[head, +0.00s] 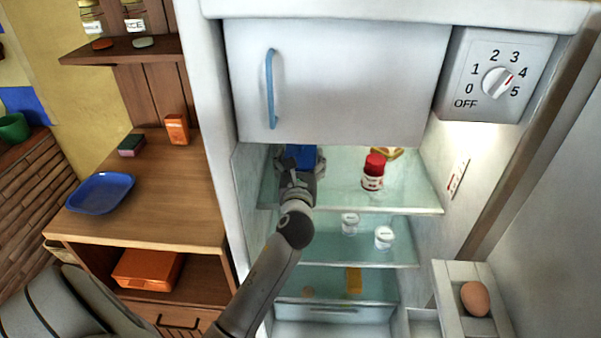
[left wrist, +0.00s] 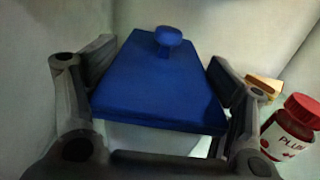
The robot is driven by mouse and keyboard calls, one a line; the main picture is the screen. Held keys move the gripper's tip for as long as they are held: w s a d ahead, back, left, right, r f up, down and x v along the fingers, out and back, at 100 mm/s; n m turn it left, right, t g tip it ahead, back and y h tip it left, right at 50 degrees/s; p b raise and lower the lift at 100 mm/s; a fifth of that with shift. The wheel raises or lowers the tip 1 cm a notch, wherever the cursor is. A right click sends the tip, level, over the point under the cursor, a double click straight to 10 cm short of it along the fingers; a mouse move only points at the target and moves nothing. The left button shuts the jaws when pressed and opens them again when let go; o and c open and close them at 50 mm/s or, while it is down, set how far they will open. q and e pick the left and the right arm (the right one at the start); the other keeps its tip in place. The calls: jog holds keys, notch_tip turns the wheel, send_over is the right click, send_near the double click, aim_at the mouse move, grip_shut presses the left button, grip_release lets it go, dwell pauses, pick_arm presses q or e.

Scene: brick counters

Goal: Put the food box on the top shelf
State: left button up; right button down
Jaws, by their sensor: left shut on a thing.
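The food box has a blue lid with a round knob and a pale body below it; it fills the middle of the left wrist view, where its lid (left wrist: 162,85) shows best. In the head view a bit of the blue food box (head: 301,155) shows past my gripper, at the left of the top shelf (head: 405,199) inside the open fridge. My left gripper (head: 299,172) is shut on the food box, with a finger on each side of it. Whether the box touches the shelf glass is hidden. My right gripper is in neither view.
A red-capped jar (head: 373,173) stands on the top shelf right of the food box, with a yellowish wedge (head: 388,152) behind it. White cups (head: 384,237) are on the shelf below. The freezer door (head: 340,85) is close above. An egg (head: 475,298) sits in the door rack.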

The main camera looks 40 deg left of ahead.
pick_arm(q)
notch_tip(320, 180, down, 4)
jog(key=shift+r+b, duration=0.2)
jog(key=shift+b, duration=0.35)
jog(key=shift+w+a+f, duration=0.1)
jog(key=shift+w+f, duration=0.1)
jog(key=o, duration=1.1)
jog(key=shift+f, duration=0.15)
jog(key=shift+r, duration=0.2)
jog(key=shift+s+d+f, duration=0.1)
jog(key=shift+s+d, duration=0.15)
jog(key=shift+s, duration=0.1)
jog(key=v, duration=1.1)
jog(key=shift+b, duration=0.45)
